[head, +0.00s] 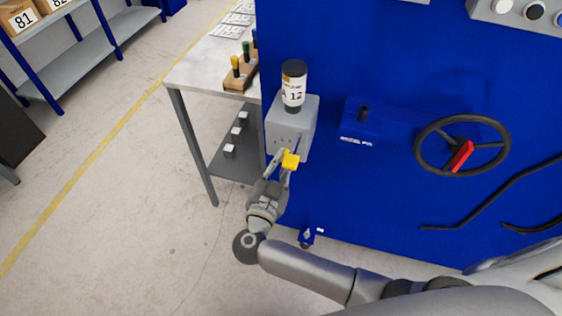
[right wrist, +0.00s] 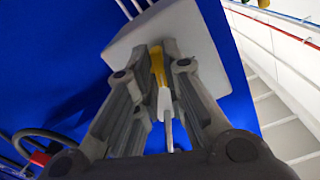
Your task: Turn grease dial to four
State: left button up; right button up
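The grease dispenser is a grey box (head: 292,127) fixed to the blue machine's left side. A canister (head: 293,88) with a black cap and a white label marked 12 stands on top of it. A yellow dial handle (head: 290,159) sits at the box's lower front. My right gripper (head: 279,163) is at this handle. In the right wrist view the gripper (right wrist: 157,58) has its fingers close together, with the yellow handle (right wrist: 157,67) filling the gap and a pale pointed part below it. The dial's number marks cannot be read. My left gripper is not in view.
The blue machine (head: 380,200) carries a black handwheel (head: 462,145) with a red handle on the right. Open floor lies farther left, with shelves (head: 80,60) at the back.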

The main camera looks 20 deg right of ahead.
grip_shut()
jog(key=shift+f+m, duration=0.1)
jog(key=shift+m, duration=3.9)
jog(key=o, duration=0.6)
grip_release()
